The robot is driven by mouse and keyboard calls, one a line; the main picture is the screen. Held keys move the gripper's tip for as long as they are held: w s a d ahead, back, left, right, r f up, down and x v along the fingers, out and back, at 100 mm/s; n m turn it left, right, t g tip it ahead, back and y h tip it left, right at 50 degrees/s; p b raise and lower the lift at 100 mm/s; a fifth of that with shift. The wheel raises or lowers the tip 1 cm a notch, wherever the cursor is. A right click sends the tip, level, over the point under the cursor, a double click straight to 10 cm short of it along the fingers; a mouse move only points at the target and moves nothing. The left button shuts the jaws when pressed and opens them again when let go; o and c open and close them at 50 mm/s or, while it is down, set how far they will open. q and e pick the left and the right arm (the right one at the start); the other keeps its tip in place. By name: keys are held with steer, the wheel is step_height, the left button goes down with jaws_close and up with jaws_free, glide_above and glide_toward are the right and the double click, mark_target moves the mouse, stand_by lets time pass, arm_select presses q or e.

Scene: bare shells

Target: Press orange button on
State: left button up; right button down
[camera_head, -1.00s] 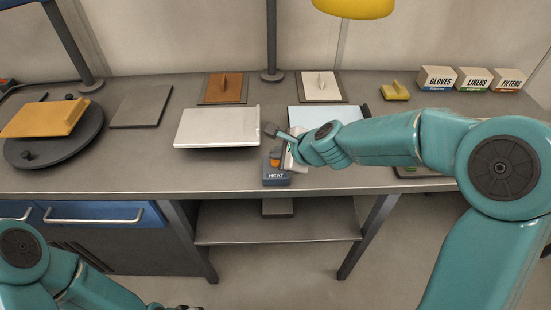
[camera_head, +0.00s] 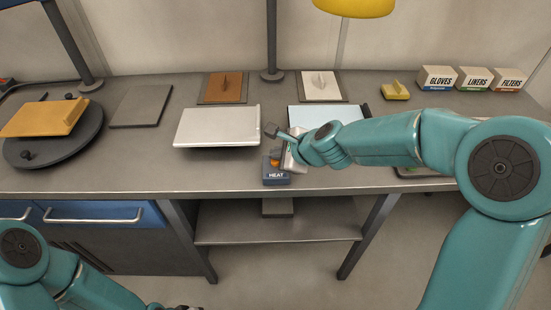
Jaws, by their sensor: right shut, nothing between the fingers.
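The orange button (camera_head: 275,162) sits on top of a small dark box labelled HEAT (camera_head: 276,178) near the front edge of the table. My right gripper (camera_head: 270,130) is shut and empty. In the picture its fingertips are just above the button, and its body overlaps the box's right side. I cannot tell whether it touches the button. My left arm is low at the left, and the end of my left gripper (camera_head: 185,307) is only just in view at the bottom edge, too cut off to tell its state.
A white tray-like plate (camera_head: 217,127) lies left of the HEAT box. A light blue panel (camera_head: 300,115) is partly behind my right arm. Labelled boxes (camera_head: 437,78) stand at back right.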

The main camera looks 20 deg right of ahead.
steer(key=shift+f, duration=0.4)
steer(key=shift+r, duration=0.45)
steer(key=shift+r+p, duration=0.1)
steer(key=shift+p, duration=0.25)
step_height(320, 180, up, 6)
steer(key=p, duration=0.6)
steer(key=shift+s, duration=0.15)
